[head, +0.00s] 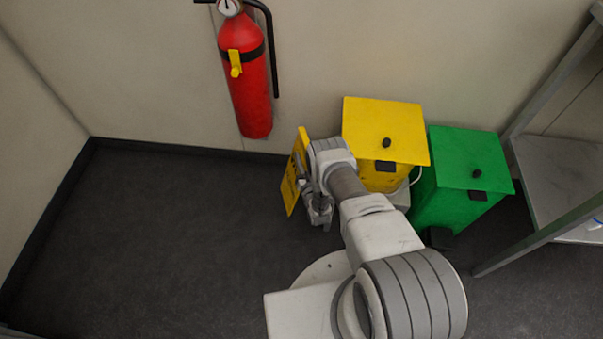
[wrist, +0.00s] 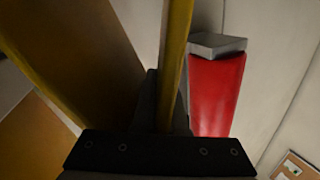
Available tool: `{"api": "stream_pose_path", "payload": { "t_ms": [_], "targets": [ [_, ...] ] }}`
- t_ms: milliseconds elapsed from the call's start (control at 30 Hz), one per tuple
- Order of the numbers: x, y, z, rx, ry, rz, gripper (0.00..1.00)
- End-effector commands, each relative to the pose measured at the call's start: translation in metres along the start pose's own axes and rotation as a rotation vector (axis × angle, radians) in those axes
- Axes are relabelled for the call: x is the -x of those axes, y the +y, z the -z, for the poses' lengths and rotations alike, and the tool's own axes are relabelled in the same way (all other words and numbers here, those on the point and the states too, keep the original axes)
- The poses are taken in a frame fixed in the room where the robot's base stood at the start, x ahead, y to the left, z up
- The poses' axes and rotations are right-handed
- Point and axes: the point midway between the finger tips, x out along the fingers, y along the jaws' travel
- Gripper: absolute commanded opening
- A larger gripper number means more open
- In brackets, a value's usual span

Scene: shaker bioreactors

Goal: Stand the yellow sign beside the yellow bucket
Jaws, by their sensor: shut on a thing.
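The yellow sign (head: 287,190) with dark markings is at the left of the yellow bucket (head: 385,130), near the back wall, and looks roughly upright. My gripper (head: 313,202) is shut on the sign, and my wrist hides part of it. In the wrist view a thin yellow edge of the sign (wrist: 178,50) runs between the dark fingers of my gripper (wrist: 168,110), with a wider yellow panel (wrist: 75,45) to the left. I cannot tell whether the sign's lower edge touches the floor. The yellow bucket has a closed lid and is partly hidden by my arm.
A green bin (head: 465,175) stands right of the yellow bucket. A metal shelf (head: 560,175) is at the far right. A red fire extinguisher (head: 247,95) hangs on the wall above and left of the sign. The dark floor (head: 150,240) at left is clear.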

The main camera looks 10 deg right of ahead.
Motion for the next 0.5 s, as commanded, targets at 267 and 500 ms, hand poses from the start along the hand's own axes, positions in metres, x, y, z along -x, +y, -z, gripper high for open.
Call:
{"api": "stream_pose_path", "payload": {
  "t_ms": [267,500],
  "targets": [
    [-0.001,0.006,-0.025,0.001,0.004,0.001,0.00],
    [-0.002,0.010,-0.041,0.001,0.005,0.001,0.00]
  ]
}}
